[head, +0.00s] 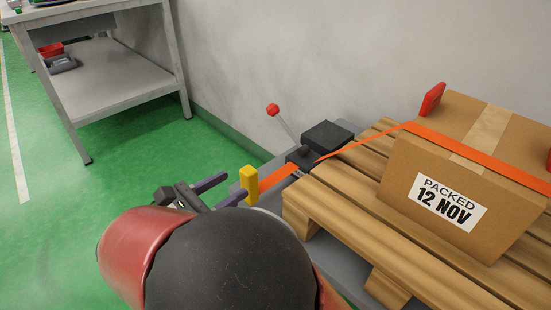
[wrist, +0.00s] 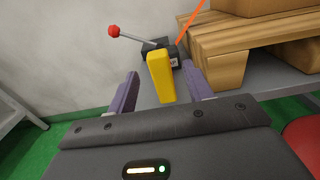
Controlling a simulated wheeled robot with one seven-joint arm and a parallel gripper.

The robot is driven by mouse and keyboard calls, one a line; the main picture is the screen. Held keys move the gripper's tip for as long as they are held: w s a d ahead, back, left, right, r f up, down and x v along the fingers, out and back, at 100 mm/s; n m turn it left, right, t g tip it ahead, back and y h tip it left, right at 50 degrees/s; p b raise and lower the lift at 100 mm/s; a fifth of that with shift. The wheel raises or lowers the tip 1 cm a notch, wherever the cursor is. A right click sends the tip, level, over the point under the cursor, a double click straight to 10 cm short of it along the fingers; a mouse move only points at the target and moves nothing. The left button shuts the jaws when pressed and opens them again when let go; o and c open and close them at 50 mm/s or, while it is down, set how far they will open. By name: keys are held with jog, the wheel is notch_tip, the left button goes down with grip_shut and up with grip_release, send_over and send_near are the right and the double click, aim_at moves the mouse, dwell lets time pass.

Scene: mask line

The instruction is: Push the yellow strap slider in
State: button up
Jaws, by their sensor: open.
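The yellow strap slider (head: 249,184) stands upright on the grey bench beside the orange strap (head: 281,174). In the wrist view the slider (wrist: 160,77) rises between the two purple fingers. My gripper (head: 228,188) is open, with one finger on each side of the slider. In the wrist view my gripper (wrist: 160,90) shows a gap to the slider on both sides. The black tensioner (head: 327,136) with a red-knobbed lever (head: 273,110) is behind the slider. My arm hides part of the bench.
A wooden pallet (head: 378,219) carries a strapped cardboard box (head: 438,190) with a red corner guard (head: 432,100), to the right. A grey wall is behind. A metal shelf table (head: 115,85) stands at the left; green floor lies clear between.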

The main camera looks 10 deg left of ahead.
aim_at(255, 169)
jog(key=b+x, duration=0.1)
jog(key=x, duration=0.7)
jog(key=shift+w+r, duration=0.1)
jog(key=shift+w, duration=0.05)
jog(key=shift+c, duration=0.3)
